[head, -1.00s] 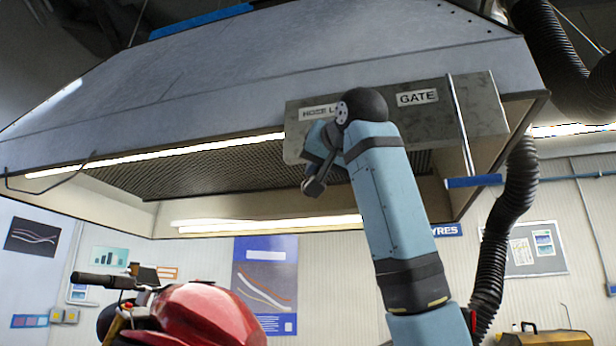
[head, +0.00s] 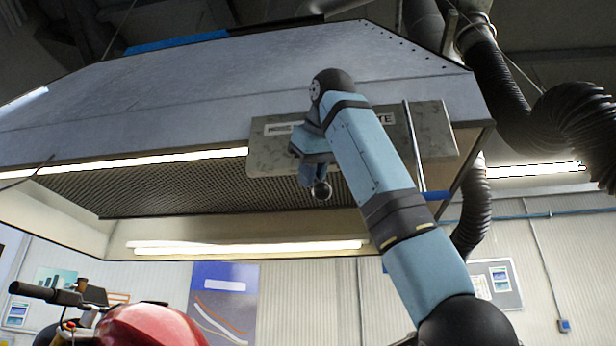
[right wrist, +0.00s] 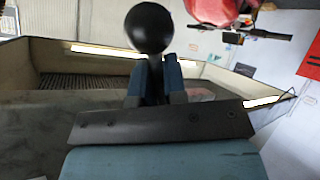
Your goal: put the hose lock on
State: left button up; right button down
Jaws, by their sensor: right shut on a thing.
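The hose lock is a lever on the plate under the hood; its round dark knob (head: 321,190) shows just below my right gripper (head: 307,174) in the head view. In the right wrist view the black knob (right wrist: 148,27) stands just beyond the fingertips of my right gripper (right wrist: 156,78). The two blue fingers are shut on the lever behind the knob. The gripper and arm hide the lever's shaft and pivot. My left gripper is not in view.
The grey metal plate (head: 438,133) carries a partly hidden label and a rod with a blue grip (head: 437,195) to the right of my arm. The large hood (head: 200,90) spans above. A red motorcycle (head: 150,328) stands at lower left. Ribbed black hoses (head: 575,125) hang at right.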

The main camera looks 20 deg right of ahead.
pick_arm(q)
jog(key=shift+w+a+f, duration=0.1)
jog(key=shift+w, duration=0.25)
pick_arm(e)
jog(key=shift+s+d+r+n, duration=0.15)
jog(key=shift+d+r+n, duration=0.05)
jog(key=shift+n, duration=0.1)
jog(key=c, duration=1.2)
grip_release()
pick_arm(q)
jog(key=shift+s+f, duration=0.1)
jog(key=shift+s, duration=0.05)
pick_arm(e)
jog(key=shift+o, duration=0.2)
pick_arm(q)
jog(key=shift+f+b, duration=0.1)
jog(key=shift+b, duration=0.2)
